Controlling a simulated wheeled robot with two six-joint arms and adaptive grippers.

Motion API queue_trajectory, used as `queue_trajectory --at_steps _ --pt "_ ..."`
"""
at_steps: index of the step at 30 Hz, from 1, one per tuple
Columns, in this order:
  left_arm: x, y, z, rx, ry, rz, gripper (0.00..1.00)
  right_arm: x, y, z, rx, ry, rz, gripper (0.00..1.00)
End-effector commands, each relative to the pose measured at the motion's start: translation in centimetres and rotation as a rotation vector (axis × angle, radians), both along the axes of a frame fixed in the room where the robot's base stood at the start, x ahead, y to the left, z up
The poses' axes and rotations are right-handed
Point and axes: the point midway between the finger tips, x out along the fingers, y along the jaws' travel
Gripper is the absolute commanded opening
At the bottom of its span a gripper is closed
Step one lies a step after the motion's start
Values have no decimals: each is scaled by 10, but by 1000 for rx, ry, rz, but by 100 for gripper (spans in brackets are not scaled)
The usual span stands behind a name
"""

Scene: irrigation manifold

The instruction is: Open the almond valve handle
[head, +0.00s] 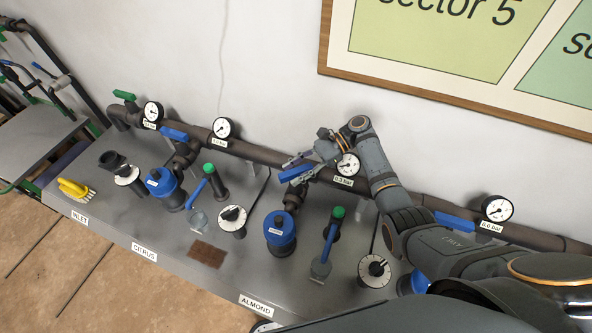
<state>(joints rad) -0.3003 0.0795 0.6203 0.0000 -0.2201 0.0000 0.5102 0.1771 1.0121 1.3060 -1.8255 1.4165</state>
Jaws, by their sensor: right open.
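The almond valve handle (296,174) is a blue lever on the pipe, above the blue filter canister (280,230) in the section behind the ALMOND label (256,305). The lever lies roughly along the pipe, slightly tilted in the picture. My right gripper (304,156) is open, just above and behind the lever, with its fingers pointing left. I cannot tell whether a finger touches the lever. My right arm comes in from the lower right and hides part of the pipe. My left gripper is not in view.
A pressure gauge (347,165) stands close beside my right gripper. A blue handle (173,134) is on the citrus section and another (455,222) is right of my arm. A green-topped tool (328,242), a dial (374,270) and a yellow brush (74,188) are on the bench.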

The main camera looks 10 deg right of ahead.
Motion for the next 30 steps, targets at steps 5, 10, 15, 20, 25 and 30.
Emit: queue_trajectory --at_steps 5,10,15,20,25,30 --pt "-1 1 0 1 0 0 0 1 0 7 0 -4 1 43" --pt "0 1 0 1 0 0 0 1 0 41 -2 -7 0 43" --pt "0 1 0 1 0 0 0 0 0 77 0 -4 1 43" --pt "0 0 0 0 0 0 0 0 0 96 -1 -1 -1 43" --pt "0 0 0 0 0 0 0 0 0 100 0 0 0 43" --pt "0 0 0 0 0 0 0 0 0 100 0 0 0 43"
